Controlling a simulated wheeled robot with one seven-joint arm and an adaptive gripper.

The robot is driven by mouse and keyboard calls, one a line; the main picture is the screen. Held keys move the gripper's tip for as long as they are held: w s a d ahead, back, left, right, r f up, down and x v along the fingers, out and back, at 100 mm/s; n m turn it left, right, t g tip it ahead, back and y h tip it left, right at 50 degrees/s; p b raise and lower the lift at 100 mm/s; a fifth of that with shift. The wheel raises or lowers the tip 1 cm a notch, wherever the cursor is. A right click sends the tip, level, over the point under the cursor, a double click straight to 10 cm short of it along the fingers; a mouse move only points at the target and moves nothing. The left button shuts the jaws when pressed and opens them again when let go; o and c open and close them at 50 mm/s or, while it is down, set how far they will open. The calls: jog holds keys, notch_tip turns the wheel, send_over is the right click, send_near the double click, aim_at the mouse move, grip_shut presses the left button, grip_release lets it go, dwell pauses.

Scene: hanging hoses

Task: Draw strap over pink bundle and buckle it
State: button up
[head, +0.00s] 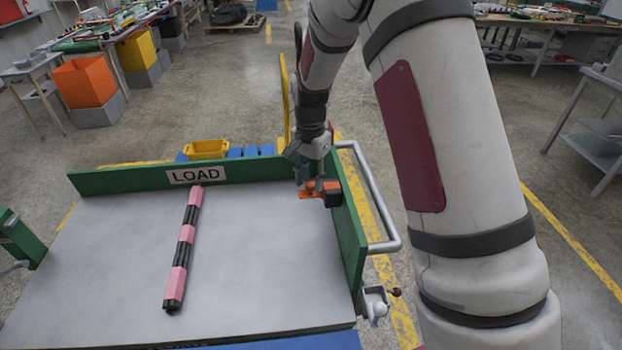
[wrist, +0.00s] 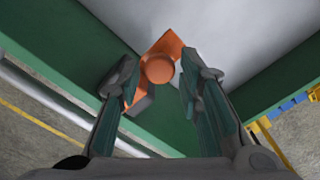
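The pink bundle (head: 187,234), pink sections with black between them, lies lengthwise on the grey cart bed (head: 265,260), left of its middle. An orange piece (head: 318,187) with a dark block (head: 333,194) sits at the bed's back right corner by the green side wall; I cannot tell whether it is the strap's end or its buckle. In the wrist view the orange piece shows a round knob (wrist: 159,69). My gripper (head: 303,178) is at this piece, pointing down. Its fingers (wrist: 157,88) are apart, one each side of the knob, with gaps visible. No strap crosses the bundle.
A green back board with a LOAD sign (head: 195,175) and a green right wall (head: 350,235) edge the bed. A metal rail (head: 377,200) runs outside the right wall. A yellow bin (head: 206,149) stands behind the board. The bed right of the bundle is clear.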

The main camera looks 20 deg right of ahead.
jog(key=shift+f, duration=0.35)
grip_shut()
